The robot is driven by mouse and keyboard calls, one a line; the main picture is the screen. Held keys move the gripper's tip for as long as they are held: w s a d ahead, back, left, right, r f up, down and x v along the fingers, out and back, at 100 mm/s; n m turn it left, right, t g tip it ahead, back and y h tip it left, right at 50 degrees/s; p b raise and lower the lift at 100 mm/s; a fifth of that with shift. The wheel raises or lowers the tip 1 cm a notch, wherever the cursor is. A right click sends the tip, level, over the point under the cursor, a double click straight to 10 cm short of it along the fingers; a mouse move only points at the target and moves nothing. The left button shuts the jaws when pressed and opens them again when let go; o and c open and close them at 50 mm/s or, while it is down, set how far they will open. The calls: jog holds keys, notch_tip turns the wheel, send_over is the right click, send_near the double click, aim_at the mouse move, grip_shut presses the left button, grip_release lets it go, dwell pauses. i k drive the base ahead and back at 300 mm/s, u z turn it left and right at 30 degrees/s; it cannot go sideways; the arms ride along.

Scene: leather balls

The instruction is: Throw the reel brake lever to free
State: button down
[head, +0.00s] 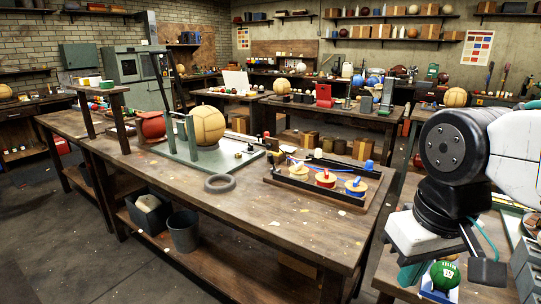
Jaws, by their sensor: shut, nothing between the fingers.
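Three reels stand in a row in a dark-edged wooden tray (276,181) on the long bench: a yellow reel (299,169), a red reel (325,178) and a blue reel (356,187). Small coloured levers or handles seem to stand by them, but which one is the brake lever, and its setting, is too small to tell. A green-based stand (190,166) holds a tan leather ball (208,125), with a tall dark lever (160,82) rising at its left. My gripper (450,262) is at the lower right, shut and empty, well apart from the reels and the stand.
The long bench (215,228) has bare wood in front. A green ball (445,275) sits on the side bench below my arm. A bucket (184,231) stands on the lower shelf.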

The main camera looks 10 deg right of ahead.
aim_at(269, 156)
jog(key=u, duration=0.4)
jog(key=k, duration=0.45)
jog(key=u, duration=0.95)
jog(key=i, duration=0.9)
jog(key=z, duration=1.1)
jog(key=i, duration=0.6)
jog(key=z, duration=0.55)
